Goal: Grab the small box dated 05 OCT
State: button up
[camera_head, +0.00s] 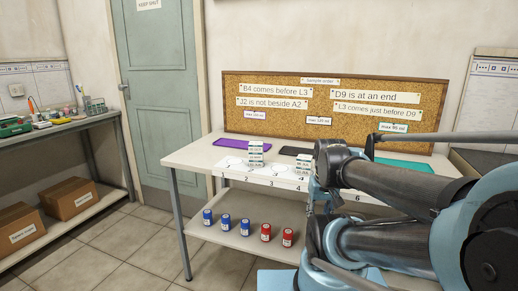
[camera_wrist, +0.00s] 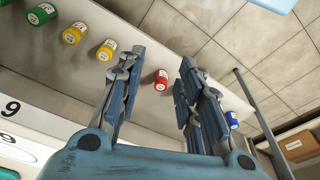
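Two small white-and-green boxes, or short stacks of them, stand on the white table in the head view: one left of centre (camera_head: 256,153), the other (camera_head: 304,168) further right, close to my arm. Their print is too small to read, so I cannot tell which bears 05 OCT. Neither shows in the wrist view. My gripper (camera_wrist: 163,57) is open and empty in the wrist view, fingers wide apart. A red bottle (camera_wrist: 161,80) appears between the fingers but lies beyond them. My arm covers the table's right part in the head view.
The white table (camera_head: 190,155) carries a purple mat (camera_head: 232,139), a black mat (camera_head: 296,151) and numbered places. A corkboard (camera_head: 290,100) with notes stands behind. Blue bottles (camera_head: 226,222) and red bottles (camera_head: 266,232) stand on the lower shelf. Cardboard boxes (camera_head: 68,199) sit left.

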jog(key=o, duration=0.8)
jog(key=shift+s+r, duration=0.35)
jog(key=shift+r, duration=0.2)
jog(key=shift+o, duration=0.6)
jog(key=w+r, duration=0.1)
jog(key=w+r+n, duration=0.1)
jog(key=r, duration=0.1)
notch_tip(320, 180, up, 27)
jog(key=n+g, duration=0.2)
jog(key=n, duration=1.4)
send_over(256, 142)
jog(key=f, duration=1.7)
jog(key=shift+s, duration=0.25)
